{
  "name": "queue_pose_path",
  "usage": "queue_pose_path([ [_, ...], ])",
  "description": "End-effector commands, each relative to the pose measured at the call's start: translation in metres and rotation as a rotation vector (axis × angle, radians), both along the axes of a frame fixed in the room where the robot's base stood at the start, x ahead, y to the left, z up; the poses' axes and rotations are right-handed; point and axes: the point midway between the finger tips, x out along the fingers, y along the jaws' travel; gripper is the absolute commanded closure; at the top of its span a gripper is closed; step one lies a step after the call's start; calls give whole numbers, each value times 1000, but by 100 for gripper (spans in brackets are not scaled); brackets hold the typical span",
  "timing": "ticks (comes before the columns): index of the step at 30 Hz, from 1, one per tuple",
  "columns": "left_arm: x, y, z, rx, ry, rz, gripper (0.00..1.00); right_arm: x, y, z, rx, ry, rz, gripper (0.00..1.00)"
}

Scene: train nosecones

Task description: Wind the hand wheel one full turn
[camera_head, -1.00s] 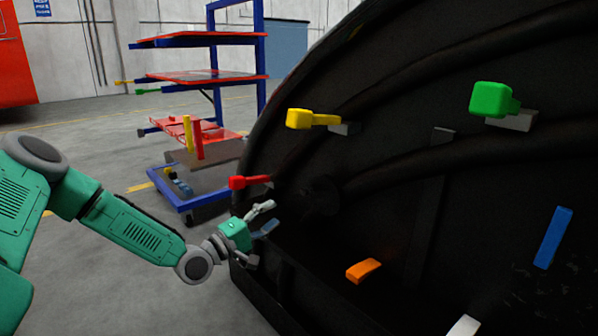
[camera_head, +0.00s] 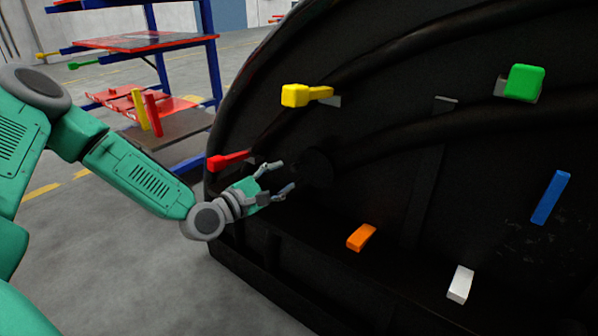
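I cannot make out a hand wheel for certain. A dark round fitting (camera_head: 317,168) on the inner wall of the black nosecone (camera_head: 385,200) may be it, but it is too dark to tell. My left gripper (camera_head: 284,178) is open and empty, its fingers pointing right at this fitting, with a small gap before it. A red handle (camera_head: 228,160) is just left of and above the gripper. My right gripper is not in view.
A yellow handle (camera_head: 307,95), green handle (camera_head: 524,83), orange block (camera_head: 361,237), white block (camera_head: 460,284) and blue bar (camera_head: 551,197) are spread over the nosecone. A blue-red shelf cart (camera_head: 140,41) stands behind at left. Grey floor lies open at lower left.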

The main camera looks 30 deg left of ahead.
Motion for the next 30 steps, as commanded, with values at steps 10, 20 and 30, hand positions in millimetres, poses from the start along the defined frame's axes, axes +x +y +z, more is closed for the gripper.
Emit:
queue_pose_path([
  [10, 52, -15, 2, 8, -2, -1, 61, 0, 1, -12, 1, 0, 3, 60],
  [20, 59, -13, 1, 4, -1, 0, 61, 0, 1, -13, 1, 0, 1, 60],
  [30, 59, -10, 0, 3, 1, 4, 100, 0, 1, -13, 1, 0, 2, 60],
])
